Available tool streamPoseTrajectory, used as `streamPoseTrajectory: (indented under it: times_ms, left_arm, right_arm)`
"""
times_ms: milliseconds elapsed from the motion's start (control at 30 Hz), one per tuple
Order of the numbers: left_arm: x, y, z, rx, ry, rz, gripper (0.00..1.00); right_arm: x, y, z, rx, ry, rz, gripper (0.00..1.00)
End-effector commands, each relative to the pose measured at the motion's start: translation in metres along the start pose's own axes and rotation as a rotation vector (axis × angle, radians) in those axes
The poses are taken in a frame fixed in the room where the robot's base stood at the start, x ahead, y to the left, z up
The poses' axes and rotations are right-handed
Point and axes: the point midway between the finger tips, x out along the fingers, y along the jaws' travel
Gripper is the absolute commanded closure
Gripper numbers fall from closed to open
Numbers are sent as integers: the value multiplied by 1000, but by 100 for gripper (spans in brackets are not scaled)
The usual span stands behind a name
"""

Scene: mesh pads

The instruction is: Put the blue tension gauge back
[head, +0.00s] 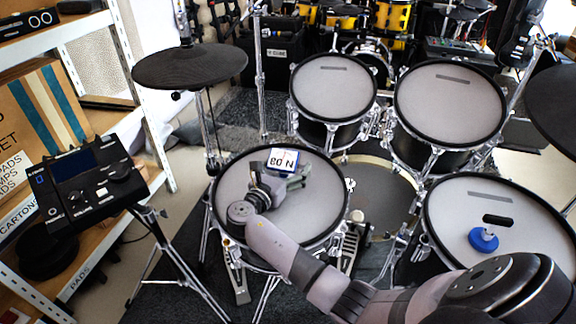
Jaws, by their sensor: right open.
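A blue-edged block with a white face and dark characters (284,158), upside down to me, is at the far part of the left front drum (232,180). By its markings it looks like the tension gauge. My right gripper (279,178) is over the same drum with its fingers apart, right at the near side of this block and partly hiding it. I cannot tell whether the fingers touch it. My left gripper is not in view.
Two drums (333,88) (450,95) stand behind. A black cymbal pad (190,66) overhangs the left, and another (556,105) the right edge. A drum module (90,185) on a stand and a shelf with boxes (60,105) are at left. Much of the right front drumhead is bare.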

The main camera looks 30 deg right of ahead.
Motion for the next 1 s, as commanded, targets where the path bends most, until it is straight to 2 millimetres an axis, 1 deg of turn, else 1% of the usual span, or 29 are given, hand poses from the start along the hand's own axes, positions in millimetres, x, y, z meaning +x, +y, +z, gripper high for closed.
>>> streamPoseTrajectory:
  times_ms: [167,267,300,433,567,700,800,900,1000]
  left_arm:
    - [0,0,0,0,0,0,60]
    - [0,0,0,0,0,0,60]
    - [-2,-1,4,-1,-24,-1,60]
    - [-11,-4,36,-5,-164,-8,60]
    - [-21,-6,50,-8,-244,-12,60]
    - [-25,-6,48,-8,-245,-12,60]
    - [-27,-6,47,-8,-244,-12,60]
    - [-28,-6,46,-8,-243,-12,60]
    - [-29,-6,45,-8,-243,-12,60]
  right_arm:
    - [0,0,4,1,0,0,17]
    - [-1,0,14,3,0,0,17]
    - [-8,0,12,-1,2,1,17]
    - [-31,0,13,1,3,2,17]
    - [-62,0,13,1,3,2,17]
    - [-90,0,12,0,3,2,17]
    - [-106,0,12,-1,2,1,17]
    - [-115,0,12,0,1,0,17]
    - [-120,0,12,1,0,-1,17]
